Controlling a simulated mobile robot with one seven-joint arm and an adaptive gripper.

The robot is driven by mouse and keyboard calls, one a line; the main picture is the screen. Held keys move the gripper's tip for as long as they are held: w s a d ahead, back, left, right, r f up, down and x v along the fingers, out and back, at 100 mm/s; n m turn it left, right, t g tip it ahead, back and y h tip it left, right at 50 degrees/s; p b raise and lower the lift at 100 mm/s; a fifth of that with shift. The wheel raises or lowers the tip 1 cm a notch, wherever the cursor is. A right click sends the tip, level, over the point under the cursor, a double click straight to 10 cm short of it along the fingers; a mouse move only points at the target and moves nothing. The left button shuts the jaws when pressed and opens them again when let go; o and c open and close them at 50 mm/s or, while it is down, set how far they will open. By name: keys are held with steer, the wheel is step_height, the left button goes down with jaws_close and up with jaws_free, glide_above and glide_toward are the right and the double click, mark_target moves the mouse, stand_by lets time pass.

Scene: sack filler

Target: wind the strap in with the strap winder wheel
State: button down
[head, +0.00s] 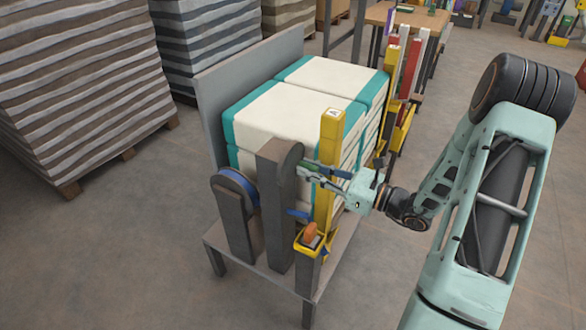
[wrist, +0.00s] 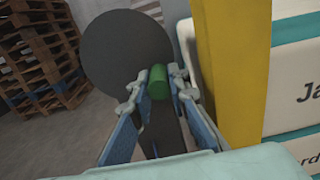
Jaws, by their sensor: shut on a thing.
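The strap winder wheel is a dark grey disc, seen nearly edge-on at the top of a grey post in the head view (head: 291,170). It shows almost face-on in the wrist view (wrist: 120,50). A short green handle (wrist: 158,82) sticks out from its face near the lower right of the disc. My gripper (wrist: 160,92) is shut on this handle, with one finger on each side. In the head view my gripper (head: 309,173) reaches the wheel from the right, and its fingers largely hide the handle. A bit of blue strap (head: 298,213) shows below the gripper.
A yellow upright (head: 331,140) stands close beside my gripper. A blue-rimmed reel (head: 235,188) stands left of the wheel. White and teal sacks (head: 290,115) are stacked behind. A yellow holder with an orange item (head: 312,232) is at the stand's front. Floor in front is clear.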

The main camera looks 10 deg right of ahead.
steer(key=shift+s+a+f, duration=0.1)
steer(key=shift+a+f, duration=0.05)
steer(key=shift+f, duration=0.1)
steer(key=shift+s+a+f, duration=0.2)
steer(key=shift+s+a, duration=0.45)
steer(key=shift+s, duration=0.15)
steer(key=c, duration=1.9)
jaws_free()
steer(key=shift+r, duration=0.1)
steer(key=o, duration=1.1)
steer(key=shift+d, duration=0.1)
steer(key=shift+d, duration=0.15)
steer(key=v, duration=0.7)
steer(key=shift+s+d+p, duration=0.25)
steer(key=shift+d+p, duration=0.05)
steer(key=shift+p, duration=0.1)
